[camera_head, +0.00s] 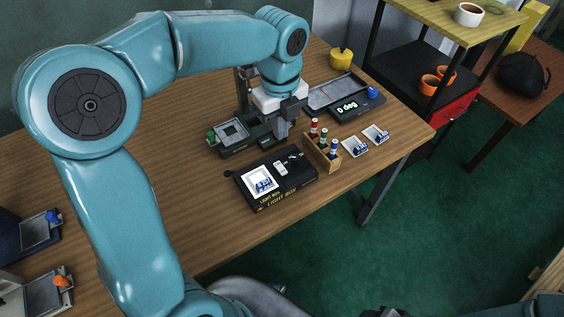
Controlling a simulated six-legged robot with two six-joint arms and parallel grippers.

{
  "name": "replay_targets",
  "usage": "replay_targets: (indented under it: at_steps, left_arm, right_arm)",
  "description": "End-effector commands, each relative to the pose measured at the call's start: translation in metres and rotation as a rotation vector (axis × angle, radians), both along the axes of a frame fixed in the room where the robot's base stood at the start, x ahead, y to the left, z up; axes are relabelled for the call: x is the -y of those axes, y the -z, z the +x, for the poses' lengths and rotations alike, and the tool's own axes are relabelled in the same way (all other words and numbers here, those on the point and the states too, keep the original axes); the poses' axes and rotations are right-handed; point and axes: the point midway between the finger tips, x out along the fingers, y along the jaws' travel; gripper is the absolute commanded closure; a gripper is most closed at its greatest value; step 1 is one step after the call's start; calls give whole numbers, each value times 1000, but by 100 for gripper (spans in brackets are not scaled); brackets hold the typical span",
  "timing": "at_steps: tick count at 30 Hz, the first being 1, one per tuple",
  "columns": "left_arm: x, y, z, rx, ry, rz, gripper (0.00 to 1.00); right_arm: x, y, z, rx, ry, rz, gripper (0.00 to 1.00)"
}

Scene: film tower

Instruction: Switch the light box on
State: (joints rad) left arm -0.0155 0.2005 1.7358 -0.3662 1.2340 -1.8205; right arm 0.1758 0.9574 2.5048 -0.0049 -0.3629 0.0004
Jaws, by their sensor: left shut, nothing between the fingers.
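The light box (298,190) is a flat black box with yellow lettering on its front edge, lying on the wooden table. A white tile with a blue picture (261,182) lies on its left part. A small white switch (281,168) sits on its top, right of the tile. I cannot tell whether the box is lit. My left gripper (281,136) points down from the teal arm, shut and empty. In the picture it is just above and behind the switch, apart from the box as far as I can tell. My right gripper is not in view.
A black device (232,132) stands behind the box, partly hidden by my gripper. A wooden rack (322,153) with small bottles stands close right, beside two white trays (355,146). A scale (347,106) reads "0 deg". The table (190,215) is clear left of the box.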

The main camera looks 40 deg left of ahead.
Motion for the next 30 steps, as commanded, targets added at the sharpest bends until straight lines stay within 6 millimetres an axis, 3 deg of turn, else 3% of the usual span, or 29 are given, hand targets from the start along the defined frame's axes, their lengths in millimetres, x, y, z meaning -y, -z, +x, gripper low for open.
replay_targets:
  at_steps: [18,23,30]
  left_arm:
    - [1,117,3,-5,0,0,100]
    - [1,133,3,-3,-1,-1,100]
    - [-2,130,5,-1,-1,0,100]
  right_arm:
    - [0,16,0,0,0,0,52]
    - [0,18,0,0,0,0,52]
    - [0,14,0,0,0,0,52]
